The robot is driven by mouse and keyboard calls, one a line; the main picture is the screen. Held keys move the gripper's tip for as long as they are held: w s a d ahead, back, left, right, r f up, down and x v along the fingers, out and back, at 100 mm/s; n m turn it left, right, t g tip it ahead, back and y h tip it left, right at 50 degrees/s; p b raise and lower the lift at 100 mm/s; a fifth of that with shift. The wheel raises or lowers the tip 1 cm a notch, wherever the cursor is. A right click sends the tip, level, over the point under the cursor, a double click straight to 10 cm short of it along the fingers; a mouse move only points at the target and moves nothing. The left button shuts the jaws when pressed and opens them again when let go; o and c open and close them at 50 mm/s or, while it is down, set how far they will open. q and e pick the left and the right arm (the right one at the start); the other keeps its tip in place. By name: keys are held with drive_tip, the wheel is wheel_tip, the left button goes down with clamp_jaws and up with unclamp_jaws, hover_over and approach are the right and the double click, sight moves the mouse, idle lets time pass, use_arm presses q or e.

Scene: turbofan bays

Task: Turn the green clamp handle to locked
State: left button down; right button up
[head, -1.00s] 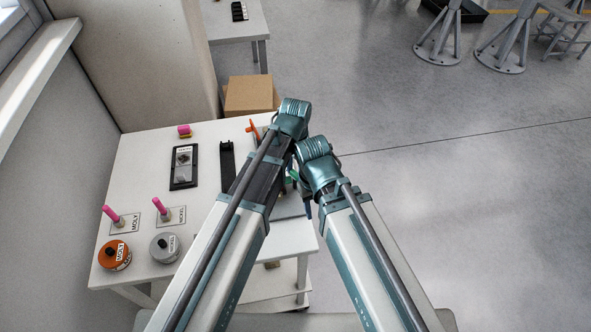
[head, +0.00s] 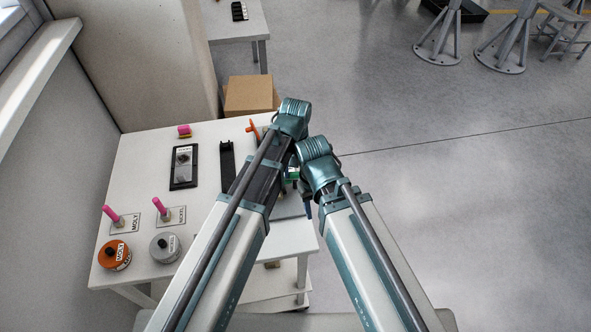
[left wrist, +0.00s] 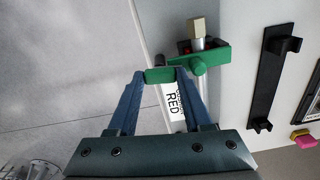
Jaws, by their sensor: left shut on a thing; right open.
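The green clamp handle (left wrist: 160,76) shows in the left wrist view as a short bar joined to a green clamp body (left wrist: 210,57) around a pale upright tube. My left gripper (left wrist: 159,76) is shut on the bar's end, one blue finger on each side. In the head view the green part (head: 293,174) is a small patch between my two arms, mostly covered by them. The left gripper's fingers are hidden there. My right gripper (head: 308,207) is beside the clamp, close to the left arm; only a bit of blue finger shows below its wrist.
A black bracket (left wrist: 270,80) is on the table to the right. The table (head: 140,160) also holds an orange tin (head: 114,255), a grey tin (head: 164,247) and pink-topped brushes. A cardboard box (head: 250,95) stands behind.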

use_arm(q)
drive_tip(key=shift+n, duration=0.7)
drive_tip(key=shift+c, duration=1.6)
unclamp_jaws()
